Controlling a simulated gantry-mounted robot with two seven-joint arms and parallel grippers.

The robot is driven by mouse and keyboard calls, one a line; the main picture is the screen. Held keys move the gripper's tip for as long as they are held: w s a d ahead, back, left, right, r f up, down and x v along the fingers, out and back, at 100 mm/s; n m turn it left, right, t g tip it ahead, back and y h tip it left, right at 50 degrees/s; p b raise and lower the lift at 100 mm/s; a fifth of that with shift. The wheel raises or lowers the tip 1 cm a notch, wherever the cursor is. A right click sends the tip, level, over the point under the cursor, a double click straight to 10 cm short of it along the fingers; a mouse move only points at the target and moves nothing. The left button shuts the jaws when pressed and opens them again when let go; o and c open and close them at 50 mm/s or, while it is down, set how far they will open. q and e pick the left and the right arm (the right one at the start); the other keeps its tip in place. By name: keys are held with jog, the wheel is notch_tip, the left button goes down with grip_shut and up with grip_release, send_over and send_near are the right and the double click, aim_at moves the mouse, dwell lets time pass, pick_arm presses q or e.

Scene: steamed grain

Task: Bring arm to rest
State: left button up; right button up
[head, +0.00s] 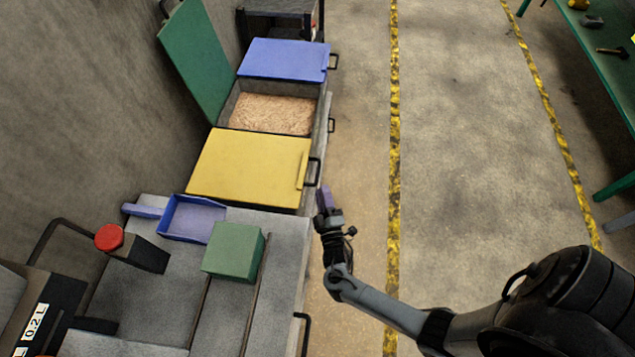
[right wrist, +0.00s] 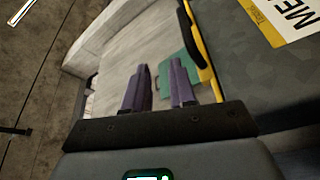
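My right arm reaches in from the lower right of the head view. Its right gripper (head: 324,200) is beside the edge of the counter, just past the near corner of the yellow lid (head: 250,165). In the right wrist view, the two purple fingers of this gripper (right wrist: 160,88) stand apart with nothing held between them. A green surface shows beyond the fingers. My left arm and left gripper are in no view.
An open bin of grain (head: 270,115) has its green lid (head: 195,60) raised, near a blue lid (head: 284,59). A blue scoop (head: 195,219), a green box (head: 233,250) and a red button (head: 109,237) are on the near counter. The floor (head: 450,150) right of the counter is clear.

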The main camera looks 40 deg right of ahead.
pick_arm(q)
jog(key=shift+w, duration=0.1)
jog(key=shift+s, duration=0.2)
pick_arm(e)
jog(key=s+d+y, duration=0.1)
jog(key=s+d, duration=0.1)
jog(key=s, duration=0.5)
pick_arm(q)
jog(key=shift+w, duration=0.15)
pick_arm(e)
jog(key=s+a+r+m+g+y, duration=0.2)
jog(key=a+r+m+g+y, duration=0.1)
jog(key=a+r+g+y, duration=0.5)
jog(key=s+a+r+m+g+y, duration=0.15)
jog(key=s+a+g, duration=0.3)
jog(key=s, duration=0.55)
pick_arm(q)
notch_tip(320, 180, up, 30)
jog(key=p, duration=2.9)
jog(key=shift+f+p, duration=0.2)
jog(key=shift+p, duration=0.1)
pick_arm(e)
notch_tip(320, 180, up, 30)
jog(key=d, duration=0.1)
jog(key=shift+s+f+g, duration=0.2)
jog(key=shift+g, duration=0.25)
